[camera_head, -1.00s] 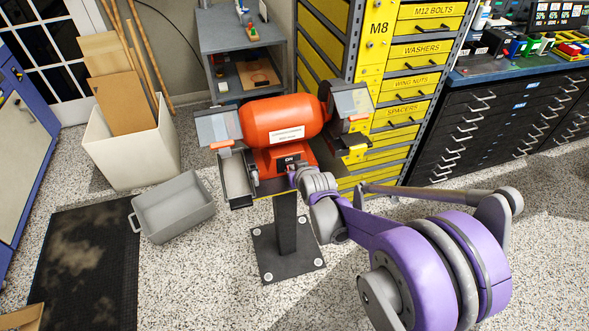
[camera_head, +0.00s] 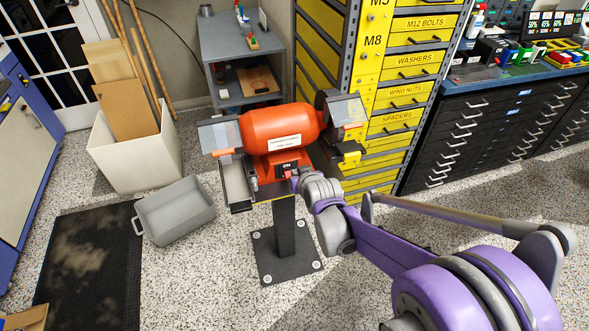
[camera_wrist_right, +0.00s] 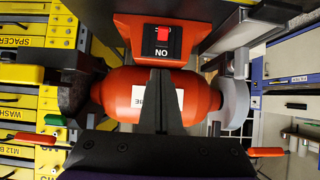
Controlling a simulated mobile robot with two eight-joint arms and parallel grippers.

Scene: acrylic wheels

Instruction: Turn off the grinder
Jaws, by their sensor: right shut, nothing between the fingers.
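The orange grinder (camera_head: 285,125) stands on a black pedestal (camera_head: 286,225). Its switch panel (camera_head: 286,169) is on the front of its base and carries an "ON" label. In the right wrist view the grinder (camera_wrist_right: 195,98) shows upside down, with a red switch (camera_wrist_right: 162,35) on a black plate above the inverted label. My right gripper (camera_head: 294,182) is just in front of the panel, at its lower right. In the wrist view its fingers (camera_wrist_right: 159,72) are shut and empty, with the tips just below the label; contact is unclear. My left gripper is out of view.
A grey bin (camera_head: 176,210) sits on the floor left of the pedestal, beside a black mat (camera_head: 85,262). Yellow drawers (camera_head: 405,92) stand close behind the grinder's right side. Clear shields and tool rests stick out at both wheels. A black drawer cabinet (camera_head: 490,125) is farther right.

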